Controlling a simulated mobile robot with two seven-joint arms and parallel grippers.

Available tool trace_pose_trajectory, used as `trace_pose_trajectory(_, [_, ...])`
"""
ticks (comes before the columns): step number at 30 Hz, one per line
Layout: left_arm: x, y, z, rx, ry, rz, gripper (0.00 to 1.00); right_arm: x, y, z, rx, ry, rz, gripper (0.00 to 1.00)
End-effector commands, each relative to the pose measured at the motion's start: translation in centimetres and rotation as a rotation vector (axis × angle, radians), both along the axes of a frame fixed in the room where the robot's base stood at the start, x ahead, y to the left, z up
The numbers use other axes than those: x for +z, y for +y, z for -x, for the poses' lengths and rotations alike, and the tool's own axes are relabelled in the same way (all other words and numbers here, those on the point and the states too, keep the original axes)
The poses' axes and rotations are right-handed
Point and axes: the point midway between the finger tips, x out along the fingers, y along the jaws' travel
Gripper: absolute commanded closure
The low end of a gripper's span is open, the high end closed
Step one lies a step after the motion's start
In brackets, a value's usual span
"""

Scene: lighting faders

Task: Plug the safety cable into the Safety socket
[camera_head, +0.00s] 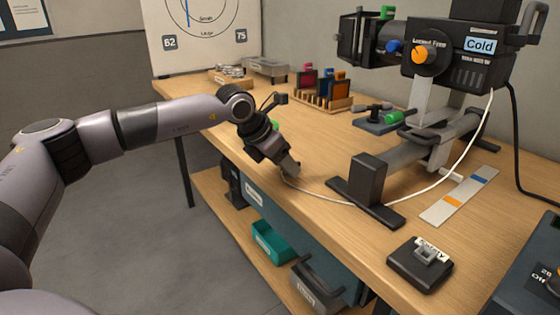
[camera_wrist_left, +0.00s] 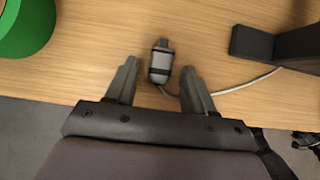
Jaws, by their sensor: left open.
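The safety cable is a thin white cable (camera_head: 330,200) that hangs from the lamp and runs along the wooden table toward my left gripper (camera_head: 291,170). In the left wrist view its grey plug (camera_wrist_left: 160,65) lies on the wood, between and slightly beyond the fingertips of my left gripper (camera_wrist_left: 158,72). The fingers are open, with a gap to the plug on each side. In the head view the plug is hidden by the gripper.
The lamp (camera_head: 440,55) stands on a dark-footed stand (camera_head: 365,195) between gripper and socket block. A marked strip (camera_head: 458,200) lies right of it. A dark console (camera_head: 525,285) is at the lower right. A green round object (camera_wrist_left: 25,25) is near the gripper.

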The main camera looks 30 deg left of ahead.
Motion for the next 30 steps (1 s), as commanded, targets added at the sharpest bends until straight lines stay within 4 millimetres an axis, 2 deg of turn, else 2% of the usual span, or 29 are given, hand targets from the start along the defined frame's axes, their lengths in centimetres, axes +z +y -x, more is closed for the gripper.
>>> trace_pose_trajectory(4, [0.0, 0.0, 0.0, 0.0, 0.0, 0.0, 0.47, 0.0, 0.0, 0.0, 0.001, -0.001, 0.001, 0.57])
trace_pose_trajectory(5, [0.0, 0.0, 0.0, 0.0, 0.0, 0.0, 0.53, 0.0, 0.0, 0.0, 0.001, -0.001, 0.001, 0.57])
trace_pose_trajectory(9, [0.0, 0.0, 0.0, 0.0, 0.0, 0.0, 0.99, 0.0, 0.0, 0.0, 0.001, -0.001, 0.001, 0.57])
trace_pose_trajectory(17, [0.6, 0.0, 0.0, 0.0, -0.001, 0.0, 1.0, 0.3, 0.0, 0.0, 0.0, 0.001, 0.002, 0.57])
trace_pose_trajectory(30, [4.1, 0.0, 0.0, 0.0, -0.001, 0.0, 1.0, 2.8, -0.1, 0.1, 0.0, 0.002, 0.002, 0.57])
